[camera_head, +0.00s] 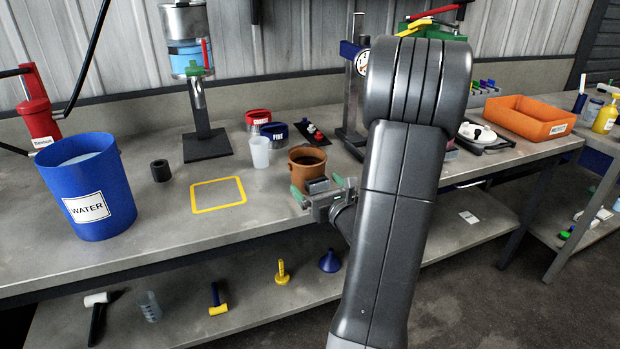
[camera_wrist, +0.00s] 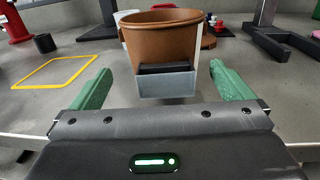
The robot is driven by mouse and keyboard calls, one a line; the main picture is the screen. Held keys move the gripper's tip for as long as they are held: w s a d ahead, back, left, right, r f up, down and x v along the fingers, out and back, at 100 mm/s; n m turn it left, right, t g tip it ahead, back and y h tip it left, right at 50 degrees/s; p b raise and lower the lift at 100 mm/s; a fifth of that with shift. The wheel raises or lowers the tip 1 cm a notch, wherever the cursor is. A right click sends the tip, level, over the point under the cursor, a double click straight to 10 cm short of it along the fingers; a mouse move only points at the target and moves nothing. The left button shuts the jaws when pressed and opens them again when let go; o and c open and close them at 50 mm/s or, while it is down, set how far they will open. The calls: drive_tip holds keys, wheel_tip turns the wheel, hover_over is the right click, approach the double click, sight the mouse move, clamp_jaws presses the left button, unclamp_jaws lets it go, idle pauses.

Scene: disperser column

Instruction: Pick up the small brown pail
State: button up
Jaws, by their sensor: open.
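The small brown pail (camera_head: 306,160) stands upright on the bench, near its front edge. In the wrist view the pail (camera_wrist: 162,45) is straight ahead, with a grey block-shaped handle (camera_wrist: 166,82) on its near side. My gripper (camera_head: 319,190) is at the pail's near side. Its green fingers are spread wide, one to each side of the grey handle in the wrist view (camera_wrist: 160,88). Nothing is held, and I see gaps between the fingers and the handle. My arm hides the bench to the right of the pail.
A white cup (camera_head: 260,152) stands close behind the pail on the left. A yellow square outline (camera_head: 218,207) marks clear bench left of it. A blue water bucket (camera_head: 97,190), a black ring (camera_head: 160,171) and a column stand (camera_head: 206,146) are farther left. An orange tray (camera_head: 529,120) is right.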

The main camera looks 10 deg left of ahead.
drive_tip(key=x, duration=0.5)
drive_tip(key=shift+w+d, duration=0.1)
drive_tip(key=shift+d, duration=0.15)
drive_tip(key=shift+r, duration=0.1)
drive_tip(key=c, duration=0.8)
